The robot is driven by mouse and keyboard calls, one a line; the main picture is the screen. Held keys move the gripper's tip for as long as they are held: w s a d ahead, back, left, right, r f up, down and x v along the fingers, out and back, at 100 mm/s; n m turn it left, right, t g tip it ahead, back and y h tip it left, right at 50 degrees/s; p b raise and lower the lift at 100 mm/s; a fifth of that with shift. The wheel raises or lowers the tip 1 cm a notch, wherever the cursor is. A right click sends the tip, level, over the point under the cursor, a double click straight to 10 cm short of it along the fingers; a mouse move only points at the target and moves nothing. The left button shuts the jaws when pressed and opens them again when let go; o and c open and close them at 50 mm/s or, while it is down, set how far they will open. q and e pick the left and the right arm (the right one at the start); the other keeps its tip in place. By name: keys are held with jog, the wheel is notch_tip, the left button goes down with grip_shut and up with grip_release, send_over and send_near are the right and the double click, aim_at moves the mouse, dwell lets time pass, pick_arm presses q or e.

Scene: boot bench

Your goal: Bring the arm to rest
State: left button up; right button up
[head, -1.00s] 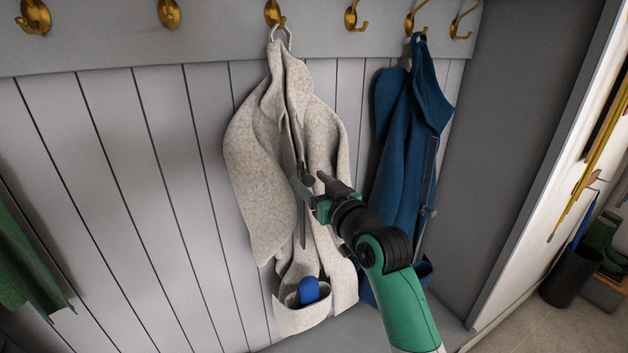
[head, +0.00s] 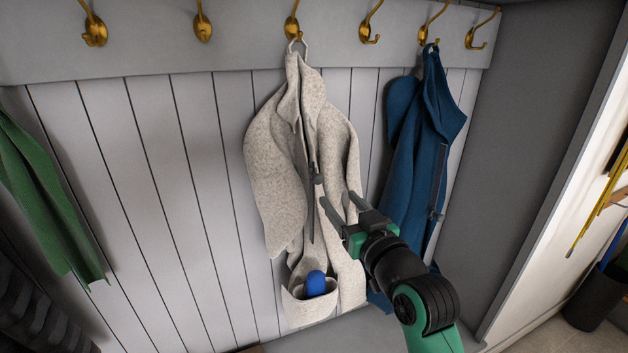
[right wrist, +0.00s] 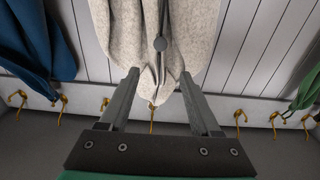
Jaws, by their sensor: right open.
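My right gripper (head: 338,204) is open and empty in front of the light grey coat (head: 275,165). In the right wrist view its two fingers (right wrist: 160,85) are spread, with the coat (right wrist: 113,30) beyond them. The coat hangs by its loop from a brass hook (head: 292,27). A grey zipper pull (head: 318,179) shows on the coat's front, apart from the fingers. A blue object (head: 315,283) sticks out of the coat's lower pocket (head: 312,308). My left gripper is not in view.
A blue coat (head: 408,165) hangs to the right, close to my right gripper. A green garment (head: 45,200) hangs at the far left. Several brass hooks line the rail (head: 240,50). A dark bin (head: 597,298) stands at the far right. The panelling left of the grey coat is clear.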

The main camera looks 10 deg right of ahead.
jog(key=s+d+r+t, duration=0.2)
jog(key=s+r+t, duration=0.2)
jog(key=s+r, duration=0.6)
jog(key=s+d+r+m+t+h, duration=0.1)
jog(key=s+r+t, duration=0.4)
jog(key=s+r, duration=0.6)
jog(key=s+d, duration=0.1)
jog(key=s, duration=0.5)
jog(key=shift+s+d+r+m+h, duration=0.15)
jog(key=shift+s+r+m+h, duration=0.1)
jog(key=shift+s+m+h, duration=0.1)
